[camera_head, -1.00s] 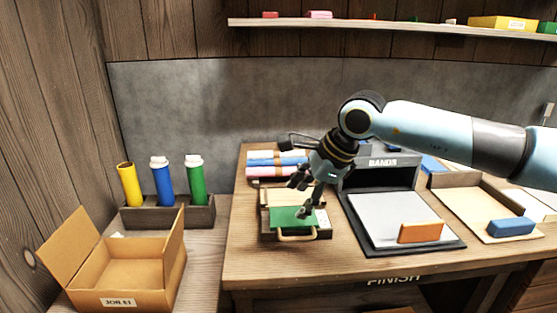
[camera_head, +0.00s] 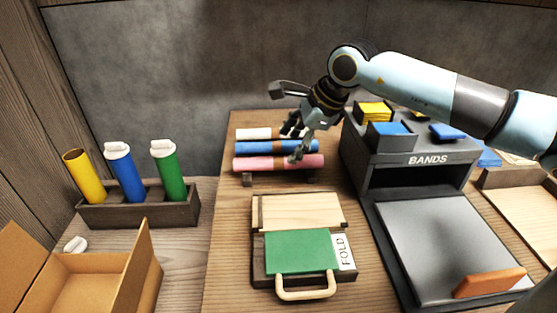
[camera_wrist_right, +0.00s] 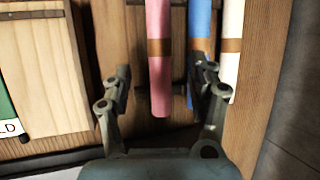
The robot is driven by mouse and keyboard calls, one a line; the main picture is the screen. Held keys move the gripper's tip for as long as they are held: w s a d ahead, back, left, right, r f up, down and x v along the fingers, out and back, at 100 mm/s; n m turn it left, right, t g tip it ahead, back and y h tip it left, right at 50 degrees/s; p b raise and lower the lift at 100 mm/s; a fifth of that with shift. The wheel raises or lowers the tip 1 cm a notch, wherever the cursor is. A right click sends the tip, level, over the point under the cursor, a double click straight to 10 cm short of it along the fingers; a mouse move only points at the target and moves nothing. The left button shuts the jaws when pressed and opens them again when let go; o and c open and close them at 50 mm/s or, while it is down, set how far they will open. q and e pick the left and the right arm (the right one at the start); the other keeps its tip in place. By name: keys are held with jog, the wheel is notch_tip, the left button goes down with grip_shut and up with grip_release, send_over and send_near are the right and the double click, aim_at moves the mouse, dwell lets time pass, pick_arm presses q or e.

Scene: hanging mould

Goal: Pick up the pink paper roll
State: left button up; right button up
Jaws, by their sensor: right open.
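The pink paper roll (camera_head: 262,163) lies on the wooden table, nearest of three rolls in a stack or rack, with a brown band around it. In the right wrist view the pink roll (camera_wrist_right: 159,70) runs between my open fingers, its end near the palm. My right gripper (camera_head: 297,146) is open and sits over the right ends of the rolls; it also shows in the right wrist view (camera_wrist_right: 160,85). One finger overlaps the blue roll (camera_wrist_right: 199,30) in that view. Whether it touches any roll cannot be told. My left gripper is not in view.
A white roll (camera_head: 254,133) lies behind the blue one. The green folding board (camera_head: 300,252) is in front. The grey BANDS box (camera_head: 400,178) stands close on the right. Yellow, blue and green tubes stand in a wooden holder (camera_head: 140,212) at left, above an open carton (camera_head: 90,262).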

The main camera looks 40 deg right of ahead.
aim_at(282, 159)
jog(key=shift+x, duration=0.9)
jog(key=x, duration=0.5)
jog(key=shift+f, duration=0.2)
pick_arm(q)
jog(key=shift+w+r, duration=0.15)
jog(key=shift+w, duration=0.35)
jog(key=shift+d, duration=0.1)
pick_arm(e)
jog(key=shift+c, duration=0.4)
